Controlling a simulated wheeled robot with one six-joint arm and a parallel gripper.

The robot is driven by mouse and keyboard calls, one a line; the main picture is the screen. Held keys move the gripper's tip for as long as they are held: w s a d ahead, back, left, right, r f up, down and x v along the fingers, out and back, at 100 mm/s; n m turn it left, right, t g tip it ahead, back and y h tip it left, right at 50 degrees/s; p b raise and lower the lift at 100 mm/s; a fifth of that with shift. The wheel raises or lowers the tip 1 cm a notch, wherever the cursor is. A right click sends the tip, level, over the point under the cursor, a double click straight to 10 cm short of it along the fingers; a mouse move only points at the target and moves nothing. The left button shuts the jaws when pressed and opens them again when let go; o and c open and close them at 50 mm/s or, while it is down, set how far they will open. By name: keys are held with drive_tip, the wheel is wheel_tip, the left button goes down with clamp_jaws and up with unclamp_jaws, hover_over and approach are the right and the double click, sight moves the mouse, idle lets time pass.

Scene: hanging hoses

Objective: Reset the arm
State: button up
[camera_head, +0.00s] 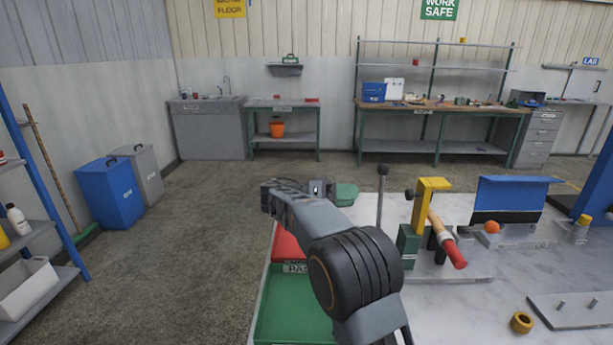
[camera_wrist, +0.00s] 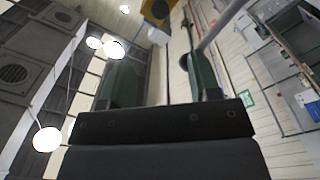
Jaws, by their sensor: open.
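My arm (camera_head: 345,260) reaches up from the bottom middle of the head view, over the left part of the white worktable (camera_head: 470,310), and bends left at the wrist. My gripper (camera_wrist: 158,62) shows in the wrist view as two dark green fingers spread apart with nothing between them. The wrist view looks up toward the ceiling lamps and the walls. In the head view the fingers are not clear; a green shape (camera_head: 346,194) beside the wrist may be part of the gripper, but I cannot tell.
Red (camera_head: 287,245) and green trays (camera_head: 290,312) lie at the table's left edge. A blue-topped fixture (camera_head: 515,195) is farther right. Open floor lies left.

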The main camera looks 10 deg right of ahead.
wheel_tip(320, 180, down, 9)
drive_tip(key=n+t+y, duration=0.3)
drive_tip(key=n, duration=0.5)
drive_tip(key=s+a+f+n+y+p, duration=0.1)
drive_tip(key=s+f+n+y+p, duration=0.2)
drive_tip(key=s+n+y, duration=0.15)
drive_tip(key=s+a+r+t+y+p, duration=0.2)
drive_tip(key=s+a+r+y+p, duration=0.1)
drive_tip(key=s, duration=0.6)
drive_tip(key=s+a+r+t+y+p, duration=0.2)
drive_tip(key=s+r+y+p, duration=0.3)
drive_tip(key=s, duration=0.4)
drive_tip(key=shift+a+r+m+t+y+p, duration=0.45)
drive_tip(key=shift+y+p, duration=0.25)
drive_tip(key=shift+y, duration=0.45)
